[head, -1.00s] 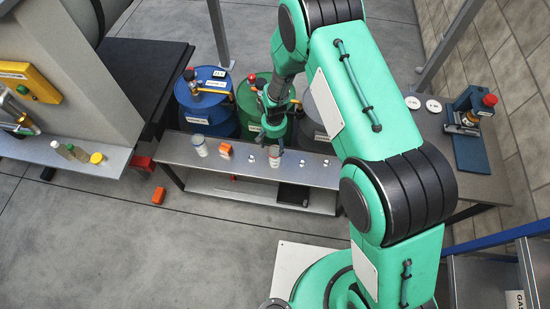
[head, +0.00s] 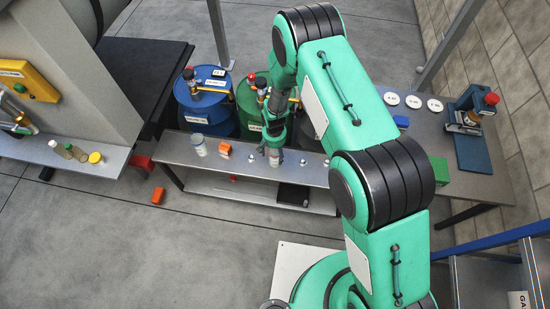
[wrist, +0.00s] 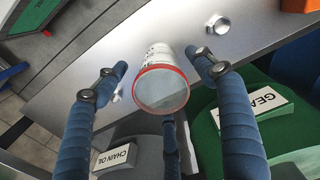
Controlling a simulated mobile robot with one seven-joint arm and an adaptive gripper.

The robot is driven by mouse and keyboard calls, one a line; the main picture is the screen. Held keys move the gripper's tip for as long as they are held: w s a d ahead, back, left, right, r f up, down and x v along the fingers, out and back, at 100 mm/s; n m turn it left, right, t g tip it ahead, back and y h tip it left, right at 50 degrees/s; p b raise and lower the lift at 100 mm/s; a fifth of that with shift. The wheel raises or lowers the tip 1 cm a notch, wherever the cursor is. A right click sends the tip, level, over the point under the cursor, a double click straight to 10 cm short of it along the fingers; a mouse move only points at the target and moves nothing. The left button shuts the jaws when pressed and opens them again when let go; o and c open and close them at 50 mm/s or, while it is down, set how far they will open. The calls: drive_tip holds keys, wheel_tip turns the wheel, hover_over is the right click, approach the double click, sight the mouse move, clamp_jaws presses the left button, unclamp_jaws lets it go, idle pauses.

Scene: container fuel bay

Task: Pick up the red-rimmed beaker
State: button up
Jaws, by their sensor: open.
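The red-rimmed beaker (wrist: 162,90) stands on the metal bench with its open mouth toward the wrist camera. In the wrist view my gripper (wrist: 162,65) is open, its blue ribbed fingers spread on both sides of the beaker, with gaps between. A third finger shows below the rim. In the head view my gripper (head: 272,150) is over the beaker (head: 273,162), which is partly hidden by the fingers. I cannot tell from these frames whether any finger touches it.
A white cup (head: 198,147) and an orange block (head: 225,151) stand left of the beaker on the bench (head: 215,170). Small metal knobs lie on either side of it. A blue drum (head: 207,115) and a green drum (head: 248,105) stand behind. A grey drum is partly hidden by my arm.

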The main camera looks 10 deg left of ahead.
drive_tip(key=shift+f, duration=0.1)
drive_tip(key=shift+w+d+f+b, duration=0.15)
drive_tip(key=shift+f+b, duration=0.45)
drive_tip(key=shift+f, duration=1.9)
drive_tip(key=c, duration=1.2)
